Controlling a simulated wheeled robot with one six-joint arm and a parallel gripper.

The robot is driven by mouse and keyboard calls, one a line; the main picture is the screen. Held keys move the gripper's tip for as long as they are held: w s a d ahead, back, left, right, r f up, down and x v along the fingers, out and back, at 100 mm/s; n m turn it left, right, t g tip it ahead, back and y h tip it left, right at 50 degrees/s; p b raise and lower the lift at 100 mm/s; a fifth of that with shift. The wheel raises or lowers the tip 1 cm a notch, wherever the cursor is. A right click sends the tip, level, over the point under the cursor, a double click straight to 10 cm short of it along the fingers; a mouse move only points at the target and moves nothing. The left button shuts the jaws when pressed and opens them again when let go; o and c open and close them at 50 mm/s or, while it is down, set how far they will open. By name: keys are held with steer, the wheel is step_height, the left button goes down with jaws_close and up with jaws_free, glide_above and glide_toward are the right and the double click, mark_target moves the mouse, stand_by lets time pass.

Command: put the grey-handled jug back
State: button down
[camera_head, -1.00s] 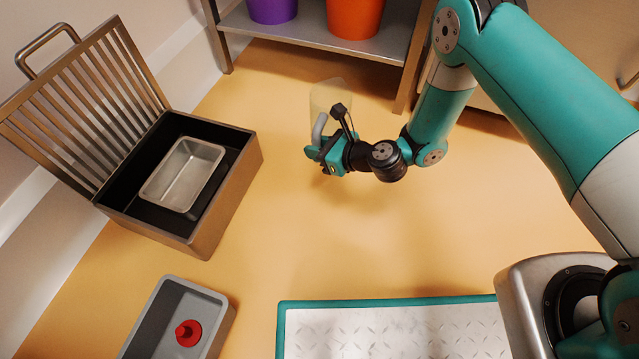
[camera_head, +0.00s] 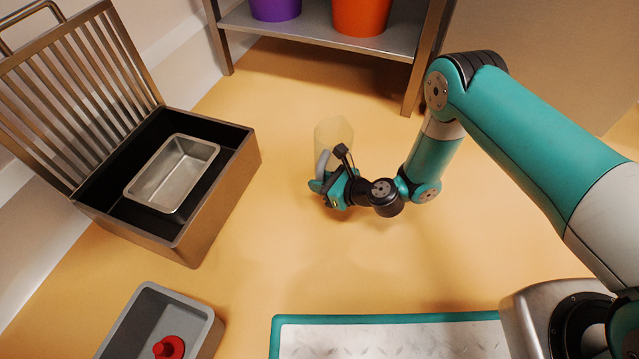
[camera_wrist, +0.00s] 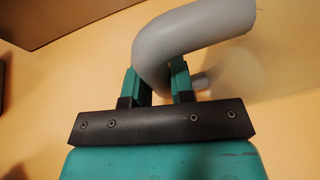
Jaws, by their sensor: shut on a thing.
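The jug (camera_head: 334,134) is a see-through, pale vessel with a grey handle (camera_head: 323,163). It is held in front of the yellow floor, left of my wrist in the head view. My gripper (camera_head: 326,185) is shut on the grey handle. In the wrist view the curved grey handle (camera_wrist: 190,40) passes between the two teal fingers of my gripper (camera_wrist: 158,84). The clear jug body (camera_wrist: 255,80) shows only faintly there, to the right. I cannot tell whether the jug holds anything.
An open metal box (camera_head: 225,190) with a slatted lid and a metal pan (camera_head: 185,165) inside stands at left. A grey bin (camera_head: 205,330) with a red item (camera_head: 168,347) is at lower left. A shelf (camera_head: 310,36) bears purple (camera_head: 275,8) and orange (camera_head: 360,14) pots. Clear floor surrounds my gripper.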

steer(key=shift+f, duration=0.1)
steer(key=c, duration=1)
jaws_free()
